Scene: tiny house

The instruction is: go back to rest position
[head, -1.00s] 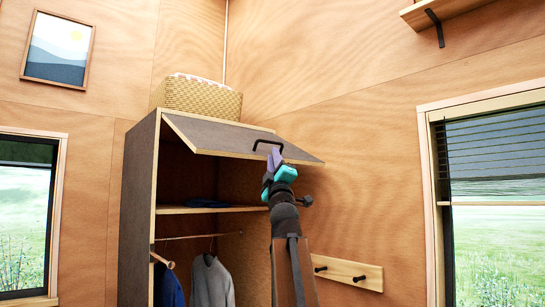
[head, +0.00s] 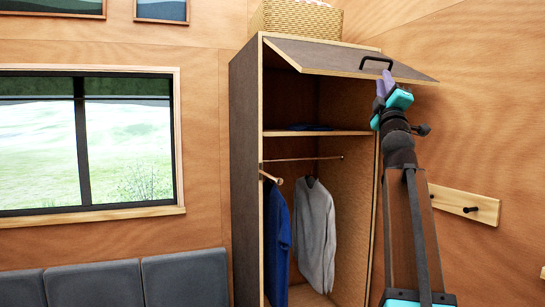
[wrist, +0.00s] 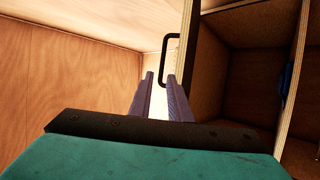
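My gripper (head: 384,82) is raised at the wardrobe's upper right, just below the black handle (head: 377,61) of the lifted flap door (head: 345,57). In the wrist view my two purple fingers (wrist: 160,92) stand apart with a gap between them, and nothing shows held there. The handle (wrist: 165,60) shows just beyond the fingertips, close to the right finger. I cannot tell whether they touch. The flap stands open, swung up above the wardrobe opening.
The open wardrobe (head: 245,170) has a shelf (head: 300,133) with dark blue cloth, and a blue garment and grey jacket hang below. A woven basket (head: 297,18) stands on top. Wall hooks (head: 465,205) are right of my arm. A grey sofa (head: 185,278) is under the window.

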